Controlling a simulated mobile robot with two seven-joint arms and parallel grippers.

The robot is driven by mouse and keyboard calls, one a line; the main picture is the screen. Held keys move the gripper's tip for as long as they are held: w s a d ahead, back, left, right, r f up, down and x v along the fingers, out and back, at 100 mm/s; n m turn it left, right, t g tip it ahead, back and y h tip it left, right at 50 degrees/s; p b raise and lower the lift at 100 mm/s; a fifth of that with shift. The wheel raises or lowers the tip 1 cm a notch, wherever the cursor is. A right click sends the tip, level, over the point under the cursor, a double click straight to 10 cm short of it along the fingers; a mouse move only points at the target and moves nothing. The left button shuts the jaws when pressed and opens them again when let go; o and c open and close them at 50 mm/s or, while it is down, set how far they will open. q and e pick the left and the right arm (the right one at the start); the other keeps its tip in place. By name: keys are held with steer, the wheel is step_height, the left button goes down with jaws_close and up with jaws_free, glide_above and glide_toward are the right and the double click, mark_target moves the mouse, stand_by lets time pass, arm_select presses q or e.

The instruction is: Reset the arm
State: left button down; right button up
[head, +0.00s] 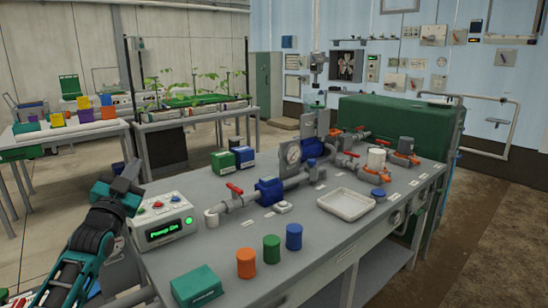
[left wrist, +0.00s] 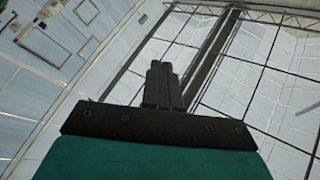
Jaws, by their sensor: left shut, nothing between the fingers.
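My left arm (head: 88,235) comes in from the lower left of the head view, at the left end of the skid table. My left gripper (head: 133,168) is raised beside the control box and points upward. In the left wrist view its two dark fingers (left wrist: 161,66) are together with nothing between them, against the roof and windows. It touches nothing that I can see. My right gripper is not in view.
The control box (head: 159,220) reading "Pump On" stands close right of my left arm. The grey skid table (head: 225,262) carries a teal box (head: 196,287), orange (head: 246,263), green (head: 271,249) and blue (head: 293,237) cylinders, pipes and a white tray (head: 346,204). Plant benches stand behind.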

arm_select(q)
step_height(320, 180, down, 8)
steer(key=a+f+n+g+y, duration=0.1)
steer(key=a+n+g+y, duration=0.2)
steer(key=n+g, duration=0.15)
steer(key=s+d+f+m+g+h, duration=0.1)
steer(key=s+d+f, duration=0.25)
steer(key=f, duration=0.25)
steer(key=s+d+f+m+g+h, duration=0.1)
steer(key=s+d+f, duration=0.25)
steer(key=f, duration=0.35)
steer(key=s+d+f+g, duration=0.1)
steer(key=s+d+f, duration=0.2)
steer(key=s, duration=0.7)
steer(key=s+d+f+n+g+h, duration=0.1)
steer(key=s+d+f+g, duration=0.1)
steer(key=s+f, duration=0.5)
steer(key=s+d+f+g+h, duration=0.1)
steer(key=s+d+f, duration=0.4)
steer(key=s, duration=0.7)
steer(key=shift+s+f+g, duration=0.15)
steer(key=shift+s+g, duration=0.15)
steer(key=shift+g, duration=0.25)
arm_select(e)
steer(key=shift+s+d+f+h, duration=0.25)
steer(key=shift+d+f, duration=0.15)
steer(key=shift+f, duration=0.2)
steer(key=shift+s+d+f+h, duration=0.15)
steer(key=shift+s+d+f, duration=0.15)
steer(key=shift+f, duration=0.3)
